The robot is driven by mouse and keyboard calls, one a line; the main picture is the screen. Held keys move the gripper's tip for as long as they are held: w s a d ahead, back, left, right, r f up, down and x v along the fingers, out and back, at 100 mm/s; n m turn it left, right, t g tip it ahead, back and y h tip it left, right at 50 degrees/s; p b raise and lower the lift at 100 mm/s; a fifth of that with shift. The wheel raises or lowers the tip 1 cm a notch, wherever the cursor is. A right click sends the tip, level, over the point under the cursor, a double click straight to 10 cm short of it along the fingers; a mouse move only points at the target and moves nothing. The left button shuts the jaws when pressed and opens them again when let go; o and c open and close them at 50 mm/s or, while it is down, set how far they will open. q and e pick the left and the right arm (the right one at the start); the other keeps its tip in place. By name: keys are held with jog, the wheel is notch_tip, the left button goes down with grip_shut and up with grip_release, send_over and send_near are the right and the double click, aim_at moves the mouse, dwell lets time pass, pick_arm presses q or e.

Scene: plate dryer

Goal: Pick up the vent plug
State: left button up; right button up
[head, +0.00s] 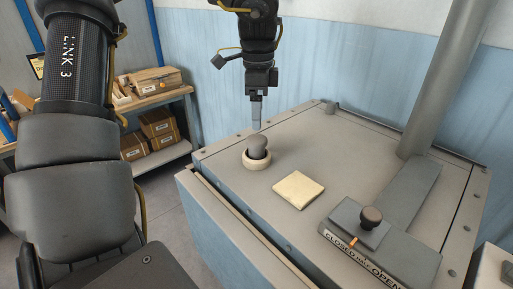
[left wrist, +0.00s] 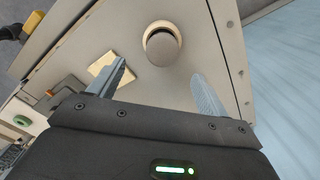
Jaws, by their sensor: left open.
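The vent plug (head: 257,146) is a grey rounded knob seated upright in a cream ring (head: 256,164) on top of the grey dryer cabinet. My left gripper (head: 256,121) points down just above and behind the plug in the head view. In the left wrist view my left gripper (left wrist: 160,72) is open and empty, with its two fingers apart. The plug (left wrist: 162,46) shows there just beyond the gap between the fingertips, with no clear contact. My right gripper is in neither view.
A cream square pad (head: 299,189) lies on the cabinet top beside the plug. A sliding plate with a dark knob (head: 371,217) and a "CLOSED/OPEN" label is at the front right. A grey pipe (head: 440,80) rises behind it. Shelves with boxes (head: 155,125) stand at the left.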

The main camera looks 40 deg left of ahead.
aim_at(257, 138)
pick_arm(q)
notch_tip(257, 138, down, 4)
jog(key=shift+a+r+p, duration=0.1)
jog(key=shift+p, duration=0.25)
jog(key=shift+a+f, duration=0.2)
jog(key=shift+f, duration=0.2)
jog(key=shift+d, duration=0.1)
notch_tip(257, 138, down, 4)
jog(key=p, duration=0.3)
jog(key=shift+w+f, duration=0.15)
jog(key=shift+f, duration=0.4)
jog(key=shift+c, duration=0.2)
jog(key=shift+r, duration=0.1)
jog(key=shift+c, duration=1.2)
jog(key=c, duration=0.9)
jog(key=shift+r, duration=0.1)
notch_tip(257, 138, up, 9)
jog(key=b, duration=0.3)
jog(key=shift+f, duration=0.2)
jog(key=shift+r, duration=0.55)
